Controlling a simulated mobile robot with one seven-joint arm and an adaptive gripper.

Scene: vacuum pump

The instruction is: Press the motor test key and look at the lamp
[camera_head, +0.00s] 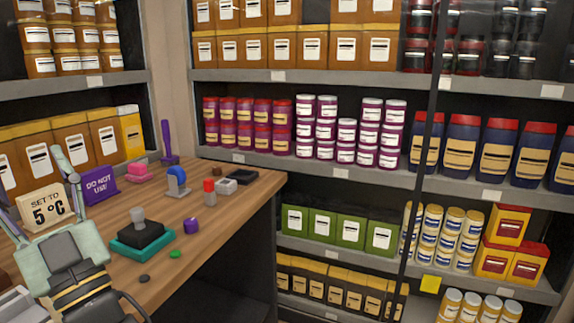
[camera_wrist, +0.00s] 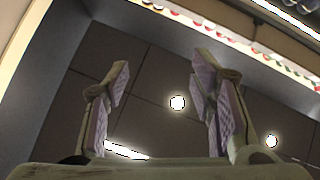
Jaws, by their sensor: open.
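I cannot tell for sure which thing is the motor test key or the lamp. On the wooden bench, a black block with a grey knob (camera_head: 139,234) sits on a teal tray (camera_head: 163,250). A small green piece (camera_head: 175,254) and a dark disc (camera_head: 144,278) lie in front of it. A small red-topped grey cylinder (camera_head: 209,193) stands further back. My gripper (camera_head: 29,172) is open at the left, near the bench's left side, fingers pointing up. In the wrist view my gripper (camera_wrist: 162,75) is open and empty, facing the ceiling.
The bench (camera_head: 228,208) also holds a "SET TO 5°C" sign (camera_head: 45,208), a purple "DO NOT USE" sign (camera_head: 100,186), a blue device (camera_head: 177,181), a purple cup (camera_head: 191,226) and a grey box (camera_head: 226,186). Stocked shelves (camera_head: 330,85) stand behind. The bench's front right is clear.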

